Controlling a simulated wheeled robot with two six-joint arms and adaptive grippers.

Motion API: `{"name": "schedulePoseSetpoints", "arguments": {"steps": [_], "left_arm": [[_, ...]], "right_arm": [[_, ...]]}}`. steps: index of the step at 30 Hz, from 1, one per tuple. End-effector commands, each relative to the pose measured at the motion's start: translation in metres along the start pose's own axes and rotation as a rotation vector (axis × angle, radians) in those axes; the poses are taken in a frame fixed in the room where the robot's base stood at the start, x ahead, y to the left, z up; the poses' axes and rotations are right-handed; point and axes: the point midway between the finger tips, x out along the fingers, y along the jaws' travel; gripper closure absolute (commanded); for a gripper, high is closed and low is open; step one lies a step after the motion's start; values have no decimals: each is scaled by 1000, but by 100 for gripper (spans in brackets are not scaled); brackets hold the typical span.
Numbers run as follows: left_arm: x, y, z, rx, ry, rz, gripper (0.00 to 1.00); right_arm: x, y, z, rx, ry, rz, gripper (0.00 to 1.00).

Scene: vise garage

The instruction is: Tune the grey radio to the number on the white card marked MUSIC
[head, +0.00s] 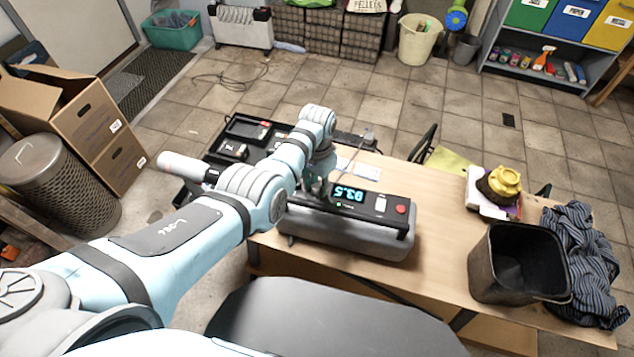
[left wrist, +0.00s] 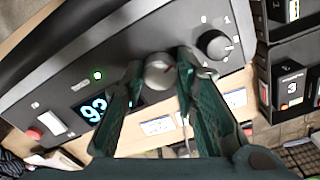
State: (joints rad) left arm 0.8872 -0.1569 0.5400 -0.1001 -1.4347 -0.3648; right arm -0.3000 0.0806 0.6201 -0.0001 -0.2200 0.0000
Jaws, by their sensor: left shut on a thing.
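The grey radio (head: 345,236) sits on the wooden table, its dark top panel carrying a lit cyan display (head: 348,193). In the left wrist view the display (left wrist: 92,108) shows 93 and is partly hidden by a finger; in the head view it seems to read 93.5. My left gripper (left wrist: 160,68) is shut on a round grey knob (left wrist: 159,74) with a red mark on the radio. It also shows over the radio's left end in the head view (head: 318,190). White cards (head: 367,171) lie behind the radio; their writing is too small to read. My right gripper is out of view.
A second, black knob (left wrist: 213,45) with numbers sits beside the held one. A red button (head: 401,209) is at the panel's right end. A dark bin (head: 515,265), striped cloth (head: 580,255) and yellow object (head: 504,181) stand on the right. Black trays (head: 240,140) lie behind my arm.

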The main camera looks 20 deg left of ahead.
Motion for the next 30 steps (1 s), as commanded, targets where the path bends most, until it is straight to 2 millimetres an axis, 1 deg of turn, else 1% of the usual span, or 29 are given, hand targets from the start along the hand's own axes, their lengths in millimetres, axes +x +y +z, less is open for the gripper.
{"name": "schedulePoseSetpoints", "arguments": {"steps": [8, 9, 11, 12, 26, 28, 30], "left_arm": [[-1, -1, -1, 0, 5, -2, 100], [-1, -1, -2, 0, 5, -2, 68], [-1, 0, -1, 0, 4, -2, 59], [-1, 0, -1, 0, 4, -1, 52], [0, 0, 0, -2, 1, -1, 52], [0, 0, 0, -18, 1, -1, 52], [2, 0, 0, -73, 1, -1, 52]], "right_arm": [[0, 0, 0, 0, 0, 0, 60], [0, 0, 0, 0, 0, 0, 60], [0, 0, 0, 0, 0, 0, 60], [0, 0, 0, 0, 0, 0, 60], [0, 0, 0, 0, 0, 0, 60], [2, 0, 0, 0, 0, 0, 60], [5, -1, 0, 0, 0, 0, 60]]}}
